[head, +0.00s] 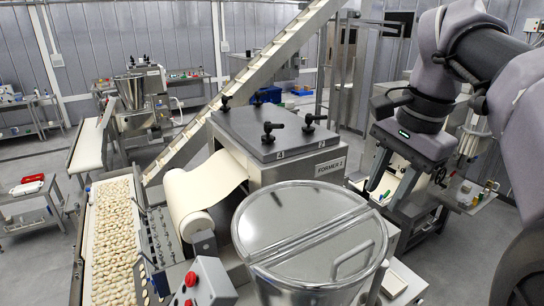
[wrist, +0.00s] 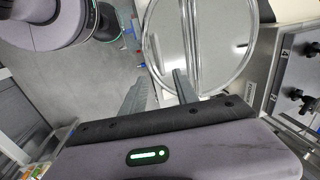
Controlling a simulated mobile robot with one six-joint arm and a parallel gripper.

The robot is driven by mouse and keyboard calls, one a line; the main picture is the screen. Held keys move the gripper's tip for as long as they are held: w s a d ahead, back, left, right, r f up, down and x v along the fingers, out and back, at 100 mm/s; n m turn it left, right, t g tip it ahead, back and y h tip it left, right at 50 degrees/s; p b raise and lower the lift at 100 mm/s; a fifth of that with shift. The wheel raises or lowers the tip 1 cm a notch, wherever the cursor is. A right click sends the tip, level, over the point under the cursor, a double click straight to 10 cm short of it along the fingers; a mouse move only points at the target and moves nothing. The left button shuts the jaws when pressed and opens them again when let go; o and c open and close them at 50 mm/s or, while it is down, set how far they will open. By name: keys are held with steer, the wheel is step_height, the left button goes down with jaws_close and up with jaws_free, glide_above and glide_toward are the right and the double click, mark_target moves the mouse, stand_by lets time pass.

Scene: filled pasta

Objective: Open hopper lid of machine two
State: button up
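The machine labelled FORMER 2 (head: 328,166) stands in the middle of the head view. Its round steel hopper lid (head: 285,215) lies flat and closed on the hopper in front. A strip crosses the lid, and a bar handle (head: 350,258) sits on its near right half. The lid also shows at the top of the wrist view (wrist: 225,40). My gripper (head: 388,180) is to the right of the machine, beyond the hopper and apart from the lid. In the wrist view its two fingers (wrist: 158,90) are spread with nothing between them.
A control box with red buttons (head: 205,283) stands left of the hopper. Black clamp knobs (head: 268,132) rise from the machine's top cover. A dough sheet roll (head: 195,205) and a conveyor of pasta (head: 112,235) are at left. An inclined conveyor (head: 240,85) crosses behind.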

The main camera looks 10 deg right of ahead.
steer(key=b, duration=0.3)
glide_toward(356, 249)
steer(key=f, duration=0.4)
steer(key=w+f+b, duration=0.1)
steer(key=f, duration=0.2)
steer(key=shift+a, duration=0.35)
steer(key=shift+w+f, duration=0.2)
steer(key=shift+f, duration=0.35)
steer(key=shift+c, duration=0.3)
jaws_close()
